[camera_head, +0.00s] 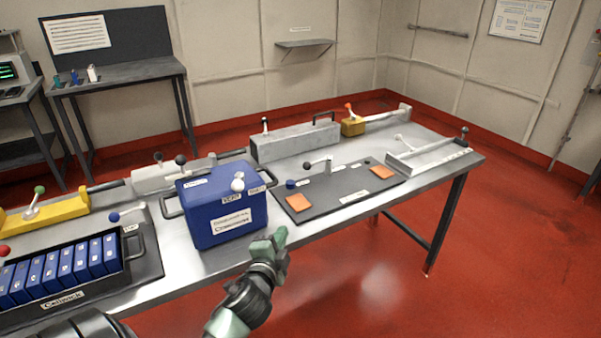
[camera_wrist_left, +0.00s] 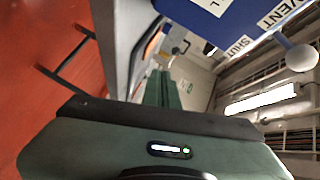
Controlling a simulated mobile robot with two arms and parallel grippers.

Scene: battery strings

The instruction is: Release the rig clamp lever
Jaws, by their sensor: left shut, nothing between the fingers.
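A dark plate (camera_head: 340,195) with two orange pads lies on the bench right of the blue box. A small lever (camera_head: 320,167) with a dark knob stands at its back; it may be the rig clamp lever, but the labels are too small to tell. My left gripper (camera_head: 279,236) is shut and empty, in front of the bench's front edge, right of the blue box and apart from the lever. Its closed fingers show in the left wrist view (camera_wrist_left: 160,88). My right gripper is not in view.
A blue box (camera_head: 215,235) with a white knob (camera_head: 238,184) stands close by; its knob shows in the left wrist view (camera_wrist_left: 302,57). A black tray (camera_head: 128,275) holds several blue cells. A grey block (camera_head: 295,145) and a grey fixture (camera_head: 428,158) flank the plate. Red floor in front is clear.

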